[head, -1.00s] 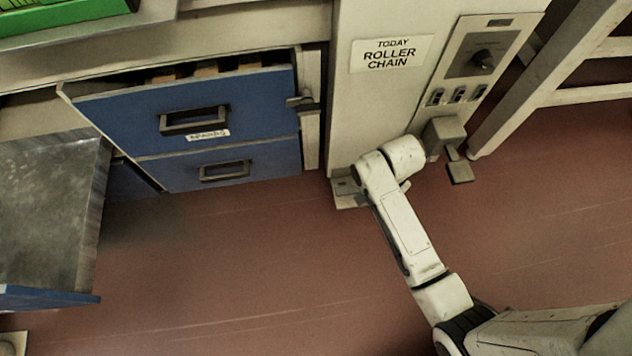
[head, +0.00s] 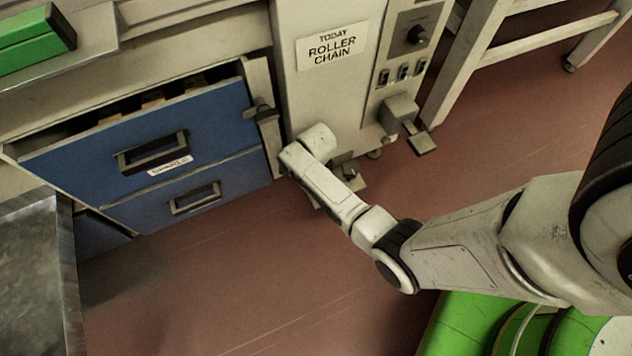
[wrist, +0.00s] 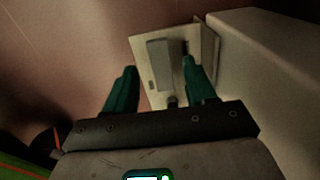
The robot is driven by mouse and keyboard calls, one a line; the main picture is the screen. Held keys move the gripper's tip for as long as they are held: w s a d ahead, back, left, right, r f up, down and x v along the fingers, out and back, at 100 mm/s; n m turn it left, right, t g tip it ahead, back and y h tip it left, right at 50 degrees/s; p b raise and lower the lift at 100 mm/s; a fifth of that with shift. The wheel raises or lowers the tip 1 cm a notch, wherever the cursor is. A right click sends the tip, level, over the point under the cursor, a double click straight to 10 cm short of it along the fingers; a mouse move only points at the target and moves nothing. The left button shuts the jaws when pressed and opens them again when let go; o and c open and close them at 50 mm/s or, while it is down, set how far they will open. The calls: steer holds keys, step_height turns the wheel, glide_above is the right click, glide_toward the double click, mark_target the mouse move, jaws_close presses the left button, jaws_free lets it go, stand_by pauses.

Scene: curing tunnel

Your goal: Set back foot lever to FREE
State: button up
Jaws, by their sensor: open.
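In the wrist view, a grey foot lever (wrist: 160,63) sits on a pale base plate (wrist: 142,45). The plate is beside the pale machine cabinet (wrist: 262,75). My gripper (wrist: 159,67) has its two teal fingers apart, one to each side of the lever in the picture; I cannot tell whether either touches it. In the head view, the base plate (head: 357,185) is at the cabinet's foot, partly behind my arm, and my gripper is hidden there. A second pedal (head: 421,144) juts from a grey box right of it. No FREE marking is readable.
The cabinet carries a ROLLER CHAIN sign (head: 332,47) and a switch panel (head: 408,50). Blue drawers (head: 100,150) stand to its left, the top one partly open. A pale frame leg (head: 462,75) stands on the right. Red floor (head: 240,270) is clear in front.

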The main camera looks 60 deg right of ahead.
steer(key=shift+f+b, duration=0.75)
steer(key=shift+f, duration=0.95)
steer(key=shift+c, duration=0.3)
jaws_close()
